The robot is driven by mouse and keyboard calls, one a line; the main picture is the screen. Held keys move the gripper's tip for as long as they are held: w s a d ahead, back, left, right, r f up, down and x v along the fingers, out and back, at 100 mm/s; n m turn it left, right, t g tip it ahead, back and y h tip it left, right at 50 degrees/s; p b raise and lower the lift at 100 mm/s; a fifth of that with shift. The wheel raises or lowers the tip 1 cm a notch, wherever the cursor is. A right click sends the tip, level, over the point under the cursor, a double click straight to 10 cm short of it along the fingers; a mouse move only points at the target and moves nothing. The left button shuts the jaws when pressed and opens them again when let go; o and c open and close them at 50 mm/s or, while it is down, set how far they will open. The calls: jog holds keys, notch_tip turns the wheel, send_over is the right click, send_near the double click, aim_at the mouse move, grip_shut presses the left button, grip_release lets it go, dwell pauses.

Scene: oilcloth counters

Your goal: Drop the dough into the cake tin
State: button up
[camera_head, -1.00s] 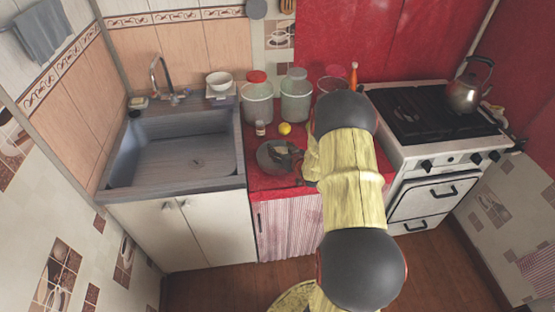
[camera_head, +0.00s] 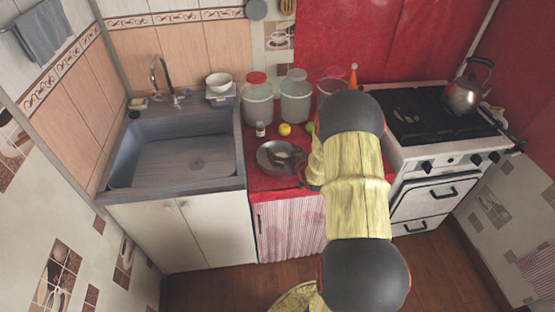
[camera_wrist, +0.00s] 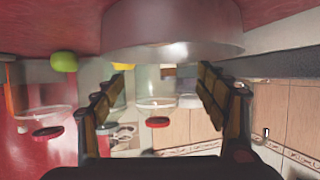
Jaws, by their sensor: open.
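The cake tin (camera_head: 264,163) is a round grey metal tin on the red counter, right of the sink. Its outer side (camera_wrist: 170,35) fills the top of the wrist view, which looks upside down. My gripper (camera_head: 278,156) shows over the tin in the head view and hides part of its inside. In the wrist view my gripper (camera_wrist: 160,85) has its two fingers wide apart, with nothing held between them. I cannot make out the dough in either view; the tin's inside is hidden in the wrist view.
Glass jars (camera_head: 257,105) line the back. The sink (camera_head: 180,150) is left, the stove (camera_head: 425,115) right.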

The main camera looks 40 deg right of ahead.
jog(key=v, duration=0.9)
jog(key=shift+s, duration=0.3)
jog(key=shift+a, duration=0.15)
